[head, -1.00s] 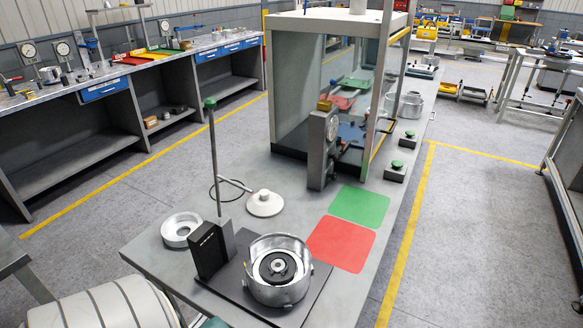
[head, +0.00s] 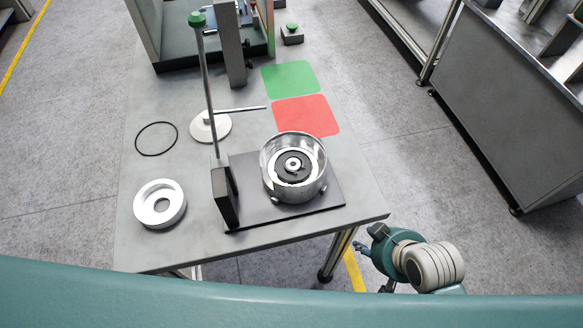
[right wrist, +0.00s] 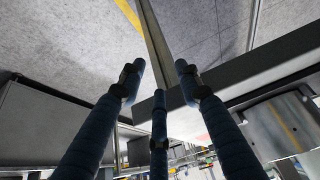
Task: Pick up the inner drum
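A silver drum housing (head: 311,183) stands upright on a black base plate (head: 328,199) near the table's front right. Inside it sits a dark round part with a pale hub (head: 293,165), which looks like the inner drum; its lower side is hidden by the housing wall. My right gripper (head: 361,248) is below and right of the table's front right corner in the head view, apart from the drum. In the right wrist view its blue fingers (right wrist: 157,82) are spread with nothing between them. My left gripper is not in view.
A green-knobbed post (head: 208,95) and black block (head: 224,197) stand left of the housing. Red (head: 306,116) and green (head: 290,77) mats lie behind.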

